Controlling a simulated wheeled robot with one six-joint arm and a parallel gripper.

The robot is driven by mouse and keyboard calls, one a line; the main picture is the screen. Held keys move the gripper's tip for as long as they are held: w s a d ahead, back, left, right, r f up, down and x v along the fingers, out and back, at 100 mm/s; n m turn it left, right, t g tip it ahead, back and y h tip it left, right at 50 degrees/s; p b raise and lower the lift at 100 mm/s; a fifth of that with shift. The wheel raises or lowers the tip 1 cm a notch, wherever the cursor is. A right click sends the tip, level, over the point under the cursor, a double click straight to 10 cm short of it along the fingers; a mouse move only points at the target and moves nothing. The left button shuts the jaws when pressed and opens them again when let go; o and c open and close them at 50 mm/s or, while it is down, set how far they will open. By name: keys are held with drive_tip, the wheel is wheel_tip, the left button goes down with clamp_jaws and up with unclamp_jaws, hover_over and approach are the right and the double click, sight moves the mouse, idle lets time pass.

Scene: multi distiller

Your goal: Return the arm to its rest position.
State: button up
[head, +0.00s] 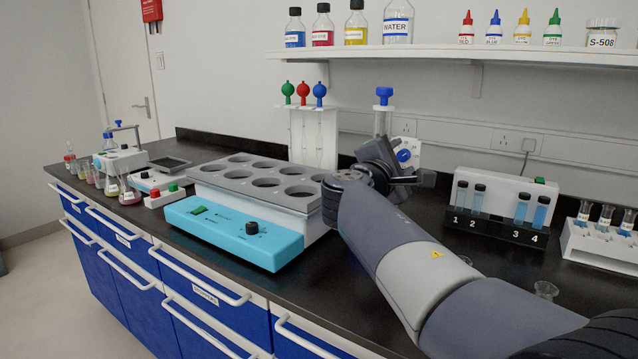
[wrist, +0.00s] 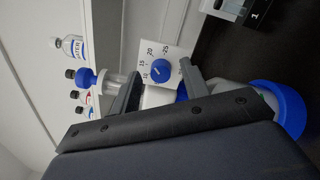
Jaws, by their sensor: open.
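My arm (head: 405,245) reaches from the lower right over the black bench. My gripper (head: 407,168) is at its far end, in front of a white unit with a blue dial (head: 404,156). In the wrist view my gripper (wrist: 158,88) is open, its two dark fingers apart. The blue dial (wrist: 161,70) with numbers around it shows beyond and between them. A white body with a blue part lies behind the fingers; I cannot tell whether they touch it. A blue-topped clear tube (head: 384,97) stands just behind the gripper.
A grey-topped bath with round holes (head: 265,182) and turquoise front stands left of my arm. A numbered vial rack (head: 500,218) and a white rack (head: 598,245) stand to the right. A small glass (head: 545,290) is near the forearm. A shelf of bottles (head: 460,53) hangs above.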

drive_tip(key=n+p, duration=0.4)
drive_tip(key=p, duration=0.1)
drive_tip(key=n+p, duration=0.3)
drive_tip(key=shift+r, duration=0.3)
drive_tip(key=n+p, duration=0.5)
drive_tip(key=p, duration=0.2)
drive_tip(key=n+p, duration=0.2)
drive_tip(key=p, duration=0.1)
drive_tip(key=shift+n+y, duration=0.4)
drive_tip(key=shift+s+a+f, duration=0.2)
drive_tip(key=shift+s+a, duration=0.2)
drive_tip(key=shift+s, duration=0.15)
